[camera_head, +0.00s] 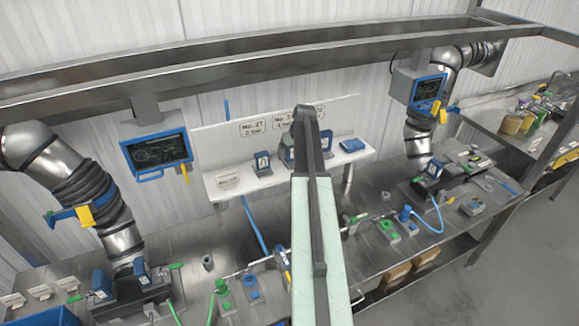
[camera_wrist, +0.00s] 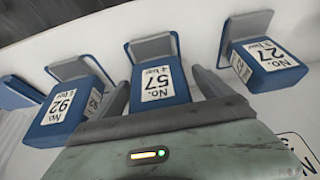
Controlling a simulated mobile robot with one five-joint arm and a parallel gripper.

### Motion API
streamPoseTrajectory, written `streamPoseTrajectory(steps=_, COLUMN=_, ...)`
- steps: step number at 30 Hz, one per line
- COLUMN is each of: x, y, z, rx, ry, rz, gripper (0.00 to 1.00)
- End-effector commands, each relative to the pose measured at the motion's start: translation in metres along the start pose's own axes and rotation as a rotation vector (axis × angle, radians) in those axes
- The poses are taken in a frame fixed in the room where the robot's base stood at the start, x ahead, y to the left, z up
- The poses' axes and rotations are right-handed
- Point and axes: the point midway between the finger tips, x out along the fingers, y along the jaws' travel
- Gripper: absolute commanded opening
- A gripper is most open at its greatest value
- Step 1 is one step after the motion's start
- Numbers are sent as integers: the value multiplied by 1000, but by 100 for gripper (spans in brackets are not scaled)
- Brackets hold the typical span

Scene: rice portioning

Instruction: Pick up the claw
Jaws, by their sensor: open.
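No part clearly marked as a claw can be made out. In the wrist view a blue block with grey back and label "No. 57" (camera_wrist: 158,82) stands between the fingers of my gripper (camera_wrist: 160,90). The fingers are apart, one on each side of it; I cannot tell whether they touch it. A similar "No. 92" block (camera_wrist: 68,108) is to the left and a "No. 27" block (camera_wrist: 262,65) to the right. In the head view my arm reaches over the white shelf (camera_head: 222,186) and hides part of its blocks.
A blue-framed screen (camera_head: 158,151) hangs at left, another screen (camera_head: 427,90) at right. A bent metal duct (camera_head: 85,190) stands at left. The metal bench (camera_head: 190,250) carries green and blue fittings. A long rail (camera_head: 230,50) crosses above.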

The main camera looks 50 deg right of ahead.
Motion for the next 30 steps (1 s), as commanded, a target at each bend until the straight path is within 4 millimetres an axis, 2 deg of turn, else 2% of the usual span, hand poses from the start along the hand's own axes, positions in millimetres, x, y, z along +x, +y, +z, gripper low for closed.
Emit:
streamPoseTrajectory(steps=1, x=16, y=0, z=2, rx=0, ry=0, rz=0, gripper=89)
streamPoseTrajectory(steps=2, x=18, y=0, z=1, rx=0, ry=0, rz=0, gripper=89)
streamPoseTrajectory(steps=9, x=15, y=0, z=0, rx=1, ry=0, rz=0, gripper=89)
streamPoseTrajectory(steps=18, x=15, y=1, z=0, rx=1, ry=0, rz=0, gripper=6)
streamPoseTrajectory(steps=19, x=15, y=1, z=0, rx=1, ry=0, rz=0, gripper=0)
streamPoseTrajectory(steps=30, x=9, y=1, z=-3, rx=2, ry=0, rz=0, gripper=0)
